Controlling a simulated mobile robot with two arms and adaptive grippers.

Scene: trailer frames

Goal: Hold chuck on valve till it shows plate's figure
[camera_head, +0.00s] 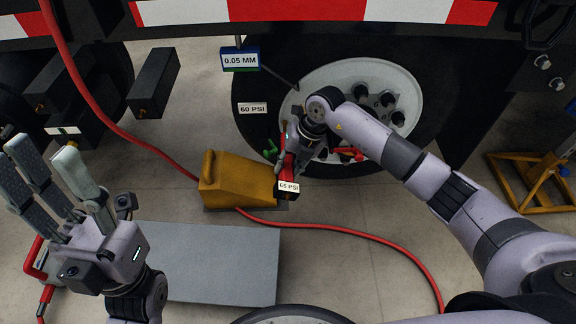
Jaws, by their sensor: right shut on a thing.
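My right gripper (285,162) is shut on the chuck (289,185), a dark and red tool at the lower left edge of the white wheel (384,72). The chuck's white display seems to read 65 PSI; its last digit is small. A white plate (253,108) on the black tyre reads 60 PSI. The valve is hidden around the gripper, so I cannot tell whether the chuck touches it. My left gripper (48,165) is open and empty at the left, fingers spread and pointing up, away from the wheel.
A yellow wheel chock (238,178) stands left of the chuck. A red air hose (350,226) crosses the floor. A sign (240,60) reading 0.05 MM hangs above the tyre. A grey flat board (215,262) lies in front, and a yellow stand (535,190) is at right.

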